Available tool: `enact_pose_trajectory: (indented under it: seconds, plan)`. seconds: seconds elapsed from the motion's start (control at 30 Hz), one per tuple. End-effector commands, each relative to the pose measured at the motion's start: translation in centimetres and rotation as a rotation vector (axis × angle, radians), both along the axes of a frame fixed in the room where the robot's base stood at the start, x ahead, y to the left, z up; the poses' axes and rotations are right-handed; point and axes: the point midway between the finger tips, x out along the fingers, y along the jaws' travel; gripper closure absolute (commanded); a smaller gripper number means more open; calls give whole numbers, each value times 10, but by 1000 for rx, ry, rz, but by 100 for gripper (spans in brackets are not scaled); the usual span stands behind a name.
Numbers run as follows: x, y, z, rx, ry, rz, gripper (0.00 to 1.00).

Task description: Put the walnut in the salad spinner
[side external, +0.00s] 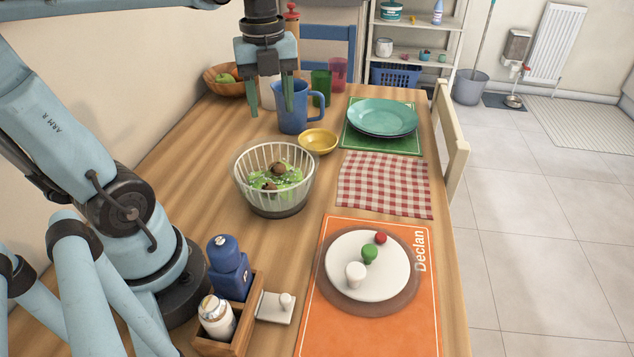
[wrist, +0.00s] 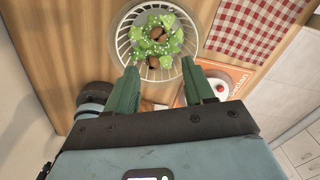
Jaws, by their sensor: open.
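The salad spinner (side external: 245,183), a white slatted basket with a dark lower part, stands open on the table with green leaves in it. Brown walnut-like lumps lie in it: one (side external: 278,167) on the leaves towards the back and one (side external: 269,185) nearer the front. The wrist view also shows brown lumps (wrist: 156,32) among the leaves and one (wrist: 154,62) near the basket's lower edge. No walnut shows outside the spinner. My gripper (side external: 272,106) is open and empty, high above the table behind the spinner, in front of the blue jug in the side view.
A blue jug (side external: 292,108) and yellow bowl (side external: 318,141) stand behind the spinner. Teal plates (side external: 382,117), a checked cloth (side external: 385,185) and an orange mat (side external: 335,325) with a round plate lie right. A wooden caddy (side external: 240,325) stands in front. The table left of the spinner is bare.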

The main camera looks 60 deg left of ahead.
Motion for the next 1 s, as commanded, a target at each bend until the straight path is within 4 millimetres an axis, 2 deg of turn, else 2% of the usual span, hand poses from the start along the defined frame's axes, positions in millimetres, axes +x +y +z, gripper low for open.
enact_pose_trajectory:
  seconds: [0.17,0.43,0.8,1.0]
  plan:
    - [2,-13,-7,8,-74,236,47]
    - [7,-42,-24,-74,-258,812,47]
    - [11,-80,-43,-412,-407,1560,47]
    - [11,-92,-48,-574,-404,1801,47]
